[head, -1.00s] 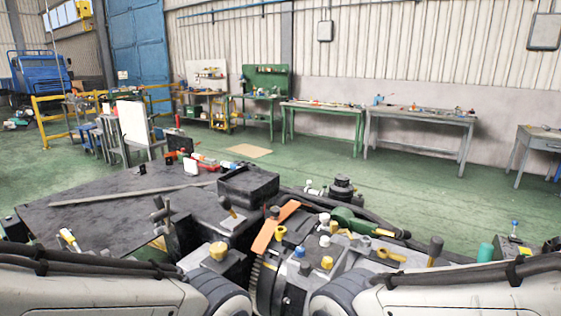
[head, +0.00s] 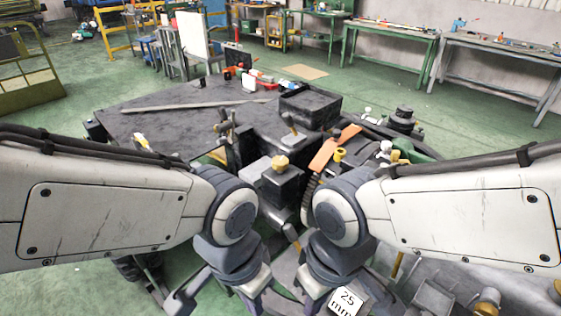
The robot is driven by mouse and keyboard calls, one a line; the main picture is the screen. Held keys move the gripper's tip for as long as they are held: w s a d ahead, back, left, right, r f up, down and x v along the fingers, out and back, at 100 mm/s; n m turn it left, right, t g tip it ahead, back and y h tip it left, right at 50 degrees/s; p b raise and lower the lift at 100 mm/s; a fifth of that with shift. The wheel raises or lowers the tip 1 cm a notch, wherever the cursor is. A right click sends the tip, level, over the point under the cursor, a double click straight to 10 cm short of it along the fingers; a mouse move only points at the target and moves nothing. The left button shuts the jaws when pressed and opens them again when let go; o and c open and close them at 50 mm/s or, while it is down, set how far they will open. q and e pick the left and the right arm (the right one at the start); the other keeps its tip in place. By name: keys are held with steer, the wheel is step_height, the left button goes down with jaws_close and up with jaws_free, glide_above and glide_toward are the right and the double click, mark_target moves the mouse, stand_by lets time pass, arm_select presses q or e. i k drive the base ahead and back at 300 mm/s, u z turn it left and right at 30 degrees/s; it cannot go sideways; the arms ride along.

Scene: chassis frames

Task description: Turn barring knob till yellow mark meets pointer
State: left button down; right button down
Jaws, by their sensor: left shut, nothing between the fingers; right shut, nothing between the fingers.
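A yellow lobed knob (head: 280,163) sits on a grey block in the middle of the bench. A smaller yellow knob (head: 340,155) stands beside an orange strip (head: 333,148). A dark ribbed wheel edge (head: 309,188) shows below the strip, partly hidden by my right arm. I cannot tell which part is the barring knob, and I cannot make out the yellow mark or pointer. My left gripper (head: 222,292) is shut and empty at the bottom edge, below and left of the lobed knob. My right gripper (head: 332,285) is shut and empty below the wheel; its tips are hard to see.
A dark benchtop (head: 180,118) carries a long grey bar (head: 190,104), a black box (head: 310,105) and a T-handled clamp (head: 225,125). A white tag reading 25 mm (head: 345,302) lies beside my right gripper. Green floor is open at the left.

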mark_target(279, 162)
steer(key=z, duration=0.75)
steer(key=k, duration=0.95)
steer(key=u, duration=1.15)
steer(key=i, duration=0.5)
steer(key=z, duration=0.1)
